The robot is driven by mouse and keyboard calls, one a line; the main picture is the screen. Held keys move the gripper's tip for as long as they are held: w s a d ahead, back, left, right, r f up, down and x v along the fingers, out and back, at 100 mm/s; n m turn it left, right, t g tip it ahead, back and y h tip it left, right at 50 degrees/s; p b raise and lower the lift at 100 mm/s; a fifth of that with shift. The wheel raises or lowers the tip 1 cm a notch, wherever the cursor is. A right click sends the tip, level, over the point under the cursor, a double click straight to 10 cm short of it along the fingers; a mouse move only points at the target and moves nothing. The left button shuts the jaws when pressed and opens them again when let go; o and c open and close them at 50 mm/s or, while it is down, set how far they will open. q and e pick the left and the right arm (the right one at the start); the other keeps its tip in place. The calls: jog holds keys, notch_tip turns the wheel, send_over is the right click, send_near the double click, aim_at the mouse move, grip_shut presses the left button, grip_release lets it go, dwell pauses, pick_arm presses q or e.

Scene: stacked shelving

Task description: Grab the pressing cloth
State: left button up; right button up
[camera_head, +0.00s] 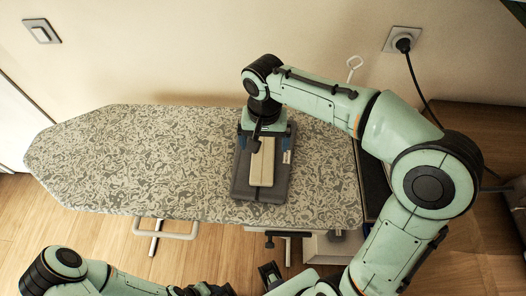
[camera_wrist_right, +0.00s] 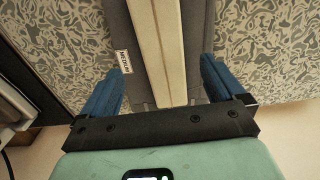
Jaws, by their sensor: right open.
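A dark grey flat pad (camera_head: 240,170) lies on the patterned ironing board (camera_head: 110,160), with a long cream piece (camera_head: 262,165) on top. I cannot tell which of the two is the pressing cloth. My right gripper (camera_head: 265,142) points down over the far end of both. In the right wrist view, its blue fingers (camera_wrist_right: 163,68) are apart, one on each side of the cream piece (camera_wrist_right: 160,40), with gaps between. The grey pad (camera_wrist_right: 145,70) shows a small white label there. My left arm runs along the bottom edge of the head view; its jaws are not clear.
The board's left part is clear. A wall outlet with a black plug (camera_head: 403,45) and hanging cord is at the upper right, behind my right arm. A wall switch (camera_head: 41,31) is at the upper left. A brown wooden surface (camera_head: 470,130) stands at the right.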

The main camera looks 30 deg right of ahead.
aim_at(263, 156)
notch_tip(263, 156, down, 6)
jog(key=shift+w+a+r, duration=0.1)
jog(key=shift+a+r, duration=0.05)
dwell(0.3)
jog(key=c, duration=1.2)
jog(key=shift+r, duration=0.1)
jog(key=shift+c, duration=0.2)
